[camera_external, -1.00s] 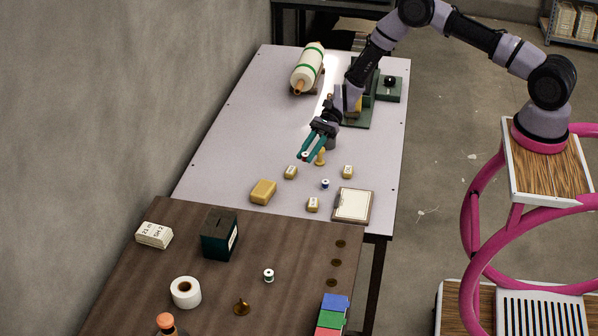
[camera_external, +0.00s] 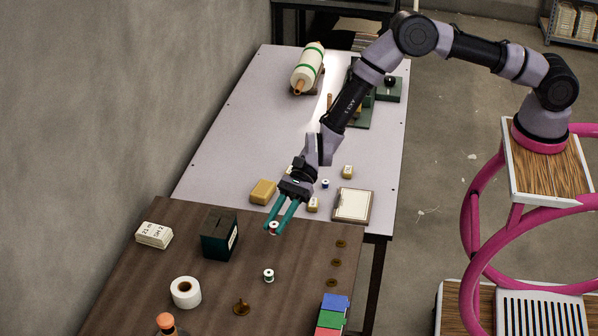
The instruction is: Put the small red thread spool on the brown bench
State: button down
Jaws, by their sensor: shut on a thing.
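The small red thread spool (camera_external: 274,228) is between the teal fingertips of my gripper (camera_external: 276,228), which is shut on it. In the picture it appears over the far part of the brown bench (camera_external: 205,300). I cannot tell its exact height, but it seems held above the bench top. The arm reaches in across the pale table from the upper right.
On the bench are a dark green box (camera_external: 219,234), another spool (camera_external: 268,275), a white tape roll (camera_external: 186,292), a white labelled block (camera_external: 154,235) and brown discs (camera_external: 337,262). The pale table (camera_external: 240,130) holds a yellow block (camera_external: 263,191) and a clipboard (camera_external: 352,205). Bare bench shows right of the box.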

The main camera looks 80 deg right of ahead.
aim_at(278, 257)
notch_tip(278, 257, down, 10)
jog(key=shift+r, duration=0.1)
dwell(0.4)
jog(key=shift+d, duration=0.1)
jog(key=shift+f, duration=0.2)
jog(key=c, duration=0.7)
grip_release()
jog(key=shift+r, duration=0.1)
